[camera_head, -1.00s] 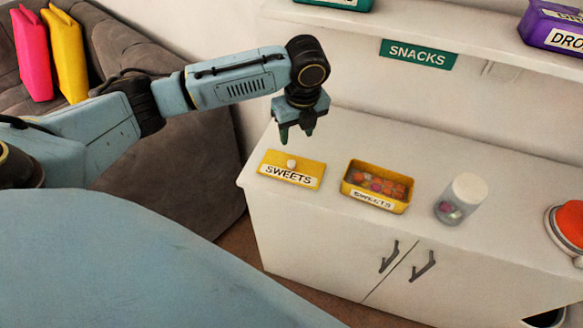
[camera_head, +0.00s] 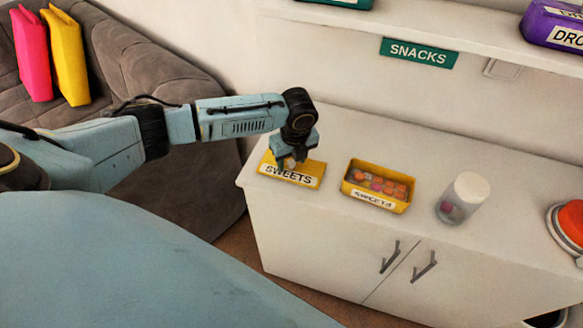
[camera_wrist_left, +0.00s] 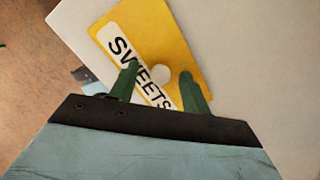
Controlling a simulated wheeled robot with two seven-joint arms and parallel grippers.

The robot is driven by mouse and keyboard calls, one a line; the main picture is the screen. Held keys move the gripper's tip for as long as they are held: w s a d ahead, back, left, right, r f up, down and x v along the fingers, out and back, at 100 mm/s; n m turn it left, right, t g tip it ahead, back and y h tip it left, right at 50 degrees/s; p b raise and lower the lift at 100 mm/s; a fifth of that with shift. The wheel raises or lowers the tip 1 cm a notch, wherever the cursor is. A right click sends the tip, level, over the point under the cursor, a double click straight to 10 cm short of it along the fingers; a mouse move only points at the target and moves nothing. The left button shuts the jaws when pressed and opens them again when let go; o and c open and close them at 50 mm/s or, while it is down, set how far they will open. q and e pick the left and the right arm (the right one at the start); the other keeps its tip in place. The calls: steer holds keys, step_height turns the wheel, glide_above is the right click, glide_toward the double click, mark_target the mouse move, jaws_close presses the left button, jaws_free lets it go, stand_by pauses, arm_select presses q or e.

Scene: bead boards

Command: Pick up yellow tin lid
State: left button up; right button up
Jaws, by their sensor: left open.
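The yellow tin lid (camera_head: 312,171) lies flat on the white cabinet top, with a white "SWEETS" label and a round white knob. My left gripper (camera_head: 291,164) is open, right at the lid, with its fingers around the knob as seen from the head. In the left wrist view the lid (camera_wrist_left: 190,58) lies ahead of my open left gripper (camera_wrist_left: 160,78). The white knob (camera_wrist_left: 161,76) shows between the two green fingertips. I cannot tell whether the fingers touch it. My right gripper is not in view.
To the lid's right stands an open yellow tin (camera_head: 375,205) of sweets, then a clear jar with a white lid (camera_head: 471,187). A red-topped object (camera_head: 571,222) is at the far right. A shelf (camera_head: 440,42) runs above the cabinet (camera_head: 300,236).

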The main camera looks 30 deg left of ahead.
arm_select(q)
jaws_close()
steer(key=shift+r, duration=0.1)
